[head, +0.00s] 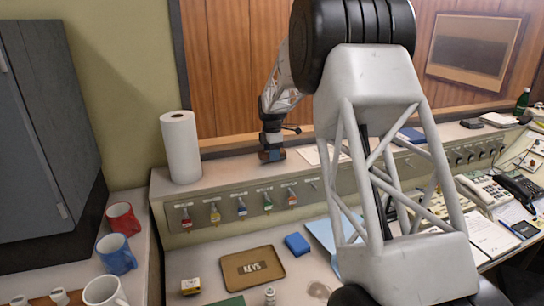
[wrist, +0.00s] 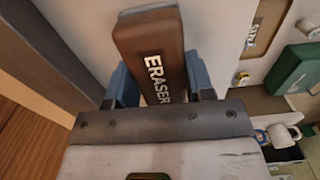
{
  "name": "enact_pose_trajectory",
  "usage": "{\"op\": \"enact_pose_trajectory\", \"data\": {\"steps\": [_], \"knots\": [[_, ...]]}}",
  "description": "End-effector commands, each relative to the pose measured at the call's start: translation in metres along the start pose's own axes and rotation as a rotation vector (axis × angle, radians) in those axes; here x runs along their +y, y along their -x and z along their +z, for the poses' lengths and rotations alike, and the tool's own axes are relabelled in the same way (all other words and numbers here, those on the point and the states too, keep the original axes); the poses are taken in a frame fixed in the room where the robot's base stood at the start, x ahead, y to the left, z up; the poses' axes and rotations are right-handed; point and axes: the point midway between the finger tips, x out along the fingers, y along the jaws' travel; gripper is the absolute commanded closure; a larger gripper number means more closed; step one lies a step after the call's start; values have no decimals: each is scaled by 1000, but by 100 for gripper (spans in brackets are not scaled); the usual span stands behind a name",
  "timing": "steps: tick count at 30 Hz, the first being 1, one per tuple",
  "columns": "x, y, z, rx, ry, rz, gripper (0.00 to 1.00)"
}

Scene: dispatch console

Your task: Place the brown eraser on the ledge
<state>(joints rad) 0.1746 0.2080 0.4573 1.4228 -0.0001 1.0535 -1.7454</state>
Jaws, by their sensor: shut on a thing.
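The brown eraser (wrist: 150,42), with "ERASER" in white letters, is between the blue finger pads of my gripper (wrist: 163,88) in the wrist view. My gripper is shut on it. In the head view my gripper (head: 271,155) points down at the ledge (head: 225,172), the raised shelf along the wall above the key hooks. Only a small brown part of the eraser shows there between the pads. It is at or just above the ledge surface; I cannot tell whether it touches.
A paper towel roll (head: 181,147) stands on the ledge left of my gripper. Papers (head: 322,153) lie to its right. Keys hang below the ledge front. A brown "KEYS" tray (head: 274,279) and a blue block (head: 297,244) lie on the desk below. Mugs (head: 122,219) stand at left.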

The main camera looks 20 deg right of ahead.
Motion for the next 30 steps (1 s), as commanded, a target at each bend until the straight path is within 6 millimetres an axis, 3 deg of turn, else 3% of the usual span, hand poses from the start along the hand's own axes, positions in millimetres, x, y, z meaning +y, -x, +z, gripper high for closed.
{"op": "enact_pose_trajectory", "data": {"steps": [4, 18, 19, 23, 30], "knots": [[0, -12, 0, 0, 0, -1, 76], [0, -16, 0, 0, 0, 0, 76], [0, -16, 0, 0, 0, 0, 47], [0, -16, 0, 0, 0, 0, 27], [0, -16, 0, 0, 0, 0, 26]]}}
